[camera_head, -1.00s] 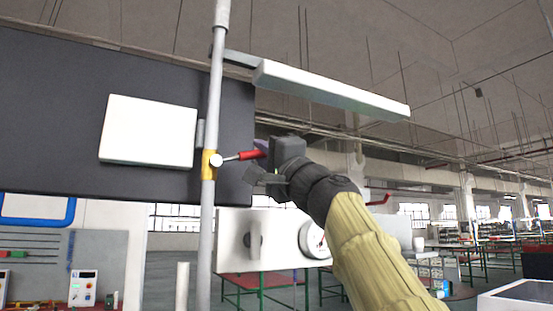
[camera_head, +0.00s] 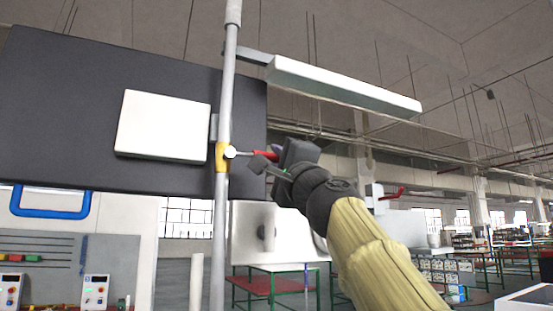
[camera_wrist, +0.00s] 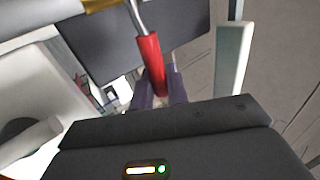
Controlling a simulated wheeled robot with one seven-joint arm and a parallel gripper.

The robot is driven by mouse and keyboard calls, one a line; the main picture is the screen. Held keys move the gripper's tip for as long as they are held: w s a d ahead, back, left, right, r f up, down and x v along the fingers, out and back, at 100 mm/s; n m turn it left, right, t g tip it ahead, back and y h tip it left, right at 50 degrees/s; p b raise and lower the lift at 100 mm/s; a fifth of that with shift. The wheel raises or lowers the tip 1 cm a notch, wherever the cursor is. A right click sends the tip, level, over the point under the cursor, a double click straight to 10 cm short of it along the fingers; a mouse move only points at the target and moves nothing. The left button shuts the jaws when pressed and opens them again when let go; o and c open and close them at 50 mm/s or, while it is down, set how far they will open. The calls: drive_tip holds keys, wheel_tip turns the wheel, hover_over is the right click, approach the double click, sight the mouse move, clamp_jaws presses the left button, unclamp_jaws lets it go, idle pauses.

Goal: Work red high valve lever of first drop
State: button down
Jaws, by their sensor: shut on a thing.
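The red valve lever (camera_head: 264,154) sticks out to the right from a brass-coloured valve body (camera_head: 221,157) on the grey vertical pipe (camera_head: 227,85). My gripper (camera_head: 268,162) is at the lever's outer end, coming from the right. In the wrist view, the red lever grip (camera_wrist: 151,62) runs down between the two purple-grey fingers (camera_wrist: 158,93), which are shut on its end. The lever's metal stem leads up toward the yellow valve body at the top left. In the head view, the gripper hides the lever's tip.
A dark panel (camera_head: 60,100) with a white box (camera_head: 163,126) stands behind the pipe on the left. A long white bar (camera_head: 345,88) juts out above my gripper. Another red lever (camera_head: 393,194) is to the right, behind my arm. Tables stand farther back.

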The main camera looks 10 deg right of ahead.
drive_tip(key=c, duration=1.4)
unclamp_jaws()
drive_tip(key=shift+f, duration=0.1)
drive_tip(key=shift+c, duration=0.2)
drive_tip(key=b+v, duration=1.2)
drive_tip(key=v, duration=0.5)
drive_tip(key=shift+s, duration=0.15)
